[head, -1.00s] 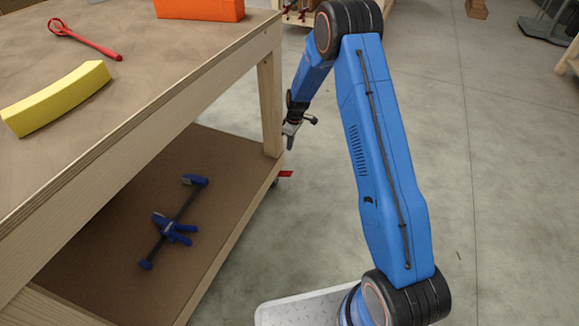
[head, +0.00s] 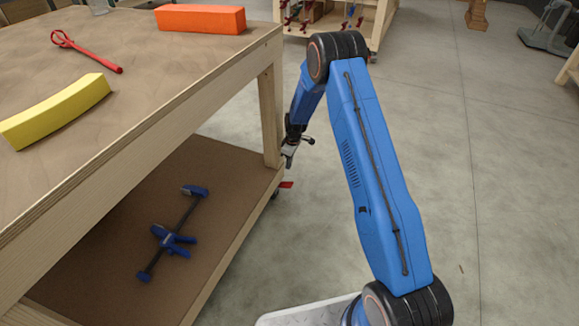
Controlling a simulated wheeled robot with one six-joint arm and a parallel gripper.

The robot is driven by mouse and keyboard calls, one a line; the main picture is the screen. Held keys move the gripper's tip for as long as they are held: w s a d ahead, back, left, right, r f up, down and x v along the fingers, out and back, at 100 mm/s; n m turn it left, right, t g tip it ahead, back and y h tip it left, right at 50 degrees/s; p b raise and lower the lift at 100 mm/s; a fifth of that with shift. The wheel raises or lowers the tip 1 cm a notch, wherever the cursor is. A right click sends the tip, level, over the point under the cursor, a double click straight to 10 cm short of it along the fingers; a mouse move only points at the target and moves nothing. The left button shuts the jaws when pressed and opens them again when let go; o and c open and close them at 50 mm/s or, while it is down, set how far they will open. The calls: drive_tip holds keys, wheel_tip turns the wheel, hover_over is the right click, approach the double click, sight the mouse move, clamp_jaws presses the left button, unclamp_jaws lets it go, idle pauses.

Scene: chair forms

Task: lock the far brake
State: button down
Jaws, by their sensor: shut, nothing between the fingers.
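The far brake is a small red pedal (head: 286,185) at the foot of the workbench's far right leg. It sticks out to the right beside a caster (head: 275,194) that is mostly hidden under the lower shelf. My gripper (head: 289,163) is shut and empty. It points down beside the wooden leg, just above the red pedal in the picture, with a small gap showing between them. I cannot tell the pedal's exact tilt at this size.
The wooden workbench (head: 160,120) fills the left, with a yellow curved block (head: 55,112), an orange block (head: 200,18) and a red tool (head: 85,50) on top. A blue clamp (head: 172,238) lies on the lower shelf (head: 215,175). Another cart (head: 330,20) stands behind.

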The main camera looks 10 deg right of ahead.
hover_over(292, 185)
drive_tip(key=w+a, duration=0.1)
drive_tip(key=f, duration=0.9)
drive_tip(key=shift+w+a+f, duration=0.1)
drive_tip(key=shift+a+f, duration=0.1)
drive_tip(key=shift+f, duration=0.15)
drive_tip(key=shift+s+d+f, duration=0.2)
drive_tip(key=shift+d+f, duration=0.05)
drive_tip(key=shift+f, duration=0.5)
drive_tip(key=shift+s+d+f, duration=0.2)
drive_tip(key=shift+d+f, duration=0.1)
drive_tip(key=shift+f, duration=0.05)
drive_tip(key=shift+s+d+f, duration=0.2)
drive_tip(key=shift+d+f, duration=0.05)
drive_tip(key=shift+f, duration=0.15)
drive_tip(key=shift+s+d+f, duration=0.2)
drive_tip(key=shift+d+f, duration=0.05)
drive_tip(key=shift+f, duration=0.7)
drive_tip(key=shift+s+d+f, duration=0.15)
drive_tip(key=shift+d+f, duration=0.15)
drive_tip(key=shift+f, duration=0.6)
drive_tip(key=shift+s+d+f, duration=0.2)
drive_tip(key=shift+d+f, duration=0.05)
drive_tip(key=shift+f, duration=0.7)
